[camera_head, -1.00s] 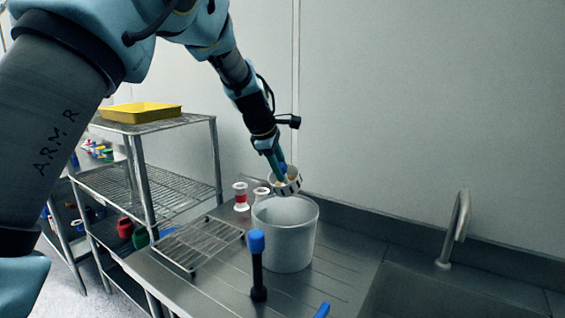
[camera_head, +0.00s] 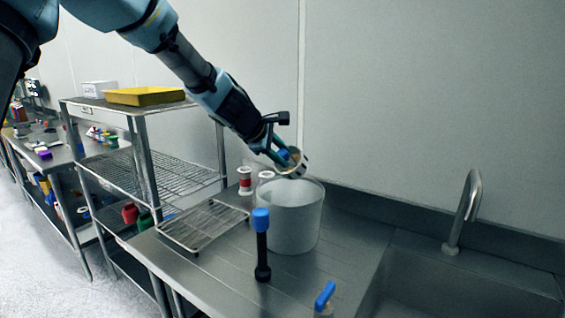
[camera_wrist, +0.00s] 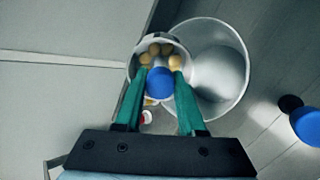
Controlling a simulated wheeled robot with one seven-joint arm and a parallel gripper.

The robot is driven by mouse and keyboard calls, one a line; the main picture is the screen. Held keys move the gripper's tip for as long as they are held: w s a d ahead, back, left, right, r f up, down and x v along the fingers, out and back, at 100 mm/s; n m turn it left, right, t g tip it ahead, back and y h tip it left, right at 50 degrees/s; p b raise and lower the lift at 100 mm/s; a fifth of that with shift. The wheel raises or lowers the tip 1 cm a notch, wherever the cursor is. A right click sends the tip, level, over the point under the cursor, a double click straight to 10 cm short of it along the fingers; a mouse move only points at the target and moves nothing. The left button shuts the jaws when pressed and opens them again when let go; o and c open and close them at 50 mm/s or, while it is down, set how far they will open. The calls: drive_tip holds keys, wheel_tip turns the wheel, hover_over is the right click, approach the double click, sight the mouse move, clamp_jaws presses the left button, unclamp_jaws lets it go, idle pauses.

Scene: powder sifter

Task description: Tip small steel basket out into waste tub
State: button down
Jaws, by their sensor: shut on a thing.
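The small steel basket (camera_head: 299,170) is held above the back rim of the waste tub and looks tilted. In the wrist view, the basket (camera_wrist: 133,66) holds several tan round pieces around a blue knob (camera_wrist: 160,82). My gripper (camera_head: 279,152) is shut on this blue knob, which also shows in the head view (camera_head: 284,154); in the wrist view its green fingers (camera_wrist: 160,88) flank it. The white waste tub (camera_head: 290,225) stands upright on the steel counter. In the wrist view the tub (camera_wrist: 241,78) lies right of the basket, partly overlapped by it, and its visible inside looks empty.
A black post with a blue cap (camera_head: 262,245) stands before the tub. A wire rack (camera_head: 203,224) and red-and-white spool (camera_head: 244,181) are left of it. A sink tap (camera_head: 464,212) is right. Wire shelving with a yellow tray (camera_head: 145,96) stands left; the wall is behind.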

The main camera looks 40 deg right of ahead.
sight(279, 172)
drive_tip(key=shift+s+a+f+t+h+b, duration=0.2)
drive_tip(key=shift+h+b, duration=0.45)
drive_tip(key=shift+b, duration=3.45)
drive_tip(key=shift+w+a+f+h+b, duration=0.15)
drive_tip(key=shift+f+h+b, duration=0.4)
drive_tip(key=shift+b, duration=3.5)
drive_tip(key=shift+s+a+f+t+h+b, duration=0.15)
drive_tip(key=shift+h+b, duration=0.65)
drive_tip(key=shift+b, duration=3.3)
drive_tip(key=f+h+b, duration=0.1)
drive_tip(key=h+b, duration=0.1)
drive_tip(key=b, duration=1)
drive_tip(key=f+h+b, duration=0.1)
drive_tip(key=h+b, duration=0.1)
drive_tip(key=b, duration=1)
drive_tip(key=shift+a+t+h+b, duration=0.2)
drive_tip(key=shift+t+h+b, duration=0.05)
drive_tip(key=shift+h+b, duration=0.05)
drive_tip(key=h+b, duration=0.1)
drive_tip(key=b, duration=0.5)
drive_tip(key=f+h+b, duration=0.1)
drive_tip(key=b, duration=0.5)
drive_tip(key=shift+d+h+b, duration=0.15)
drive_tip(key=shift+h+b, duration=0.2)
drive_tip(key=shift+h, duration=0.05)
drive_tip(key=shift+h+b, duration=0.3)
drive_tip(key=shift+b, duration=0.7)
